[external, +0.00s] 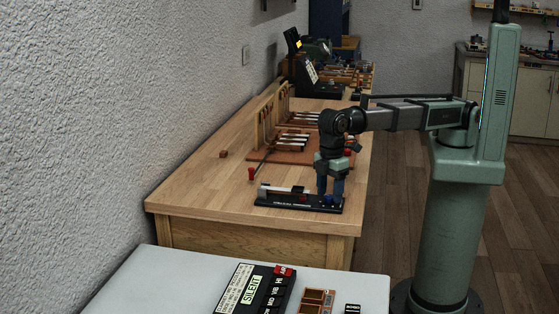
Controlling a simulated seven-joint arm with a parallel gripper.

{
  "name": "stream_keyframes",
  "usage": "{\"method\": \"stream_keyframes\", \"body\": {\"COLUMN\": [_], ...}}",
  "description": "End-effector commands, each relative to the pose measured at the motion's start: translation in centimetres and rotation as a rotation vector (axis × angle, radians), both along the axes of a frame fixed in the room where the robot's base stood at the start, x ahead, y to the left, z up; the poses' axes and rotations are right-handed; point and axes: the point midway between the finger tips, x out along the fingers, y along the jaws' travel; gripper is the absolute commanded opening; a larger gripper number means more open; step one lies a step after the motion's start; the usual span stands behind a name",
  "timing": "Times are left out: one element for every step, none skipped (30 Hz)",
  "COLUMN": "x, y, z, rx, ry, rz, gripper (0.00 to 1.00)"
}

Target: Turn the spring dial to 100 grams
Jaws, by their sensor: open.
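A black-based device (285,203) lies near the front edge of the wooden bench. It carries a pale bar, a small red part and a small blue part at its right end, which may be the spring dial. The dial's markings are too small to read. My gripper (331,194) points straight down over the device's right end, fingers open. It partly hides that end. I cannot tell whether the fingers are around the blue part, touching it or just above it.
Behind my gripper, a piano action model (290,143) stands on a reddish board. A red-tipped tool (251,174) and a small brown block (223,154) lie to the left. A white table (150,285) in front holds a black labelled panel (255,290). The bench's left front is clear.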

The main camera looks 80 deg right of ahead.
Motion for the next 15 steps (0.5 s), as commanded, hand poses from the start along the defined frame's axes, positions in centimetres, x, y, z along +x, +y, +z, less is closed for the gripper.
{"method": "stream_keyframes", "body": {"x": [-0.02, -0.02, -0.02, -0.02, -0.02, -0.01, -0.01, -0.01, -0.01, -0.01, -0.01, -0.01, -0.01, -0.01, -0.01], "y": [-0.03, -0.03, -0.02, -0.02, -0.02, -0.02, -0.02, -0.02, -0.02, -0.02, -0.02, -0.01, -0.01, -0.01, -0.01], "z": [-0.33, -0.46, -0.57, -0.64, -0.68, -0.71, -0.73, -0.73, -0.72, -0.71, -0.71, -0.71, -0.71, -0.70, -0.70], "rx": [-0.001, -0.001, -0.001, -0.001, -0.001, -0.001, 0.000, 0.000, 0.000, 0.000, 0.000, 0.000, 0.000, 0.000, 0.000], "ry": [0.001, 0.001, 0.001, 0.001, 0.001, 0.001, 0.000, 0.000, 0.000, 0.000, 0.000, 0.000, 0.000, 0.000, 0.000], "rz": [0.000, 0.000, 0.000, 0.000, 0.000, 0.000, 0.000, 0.000, 0.000, 0.000, 0.000, 0.000, 0.000, 0.000, 0.000], "gripper": [0.57, 0.57, 0.57, 0.57, 0.57, 0.57, 0.57, 0.57, 0.57, 0.57, 0.57, 0.57, 0.56, 0.53, 0.49]}}
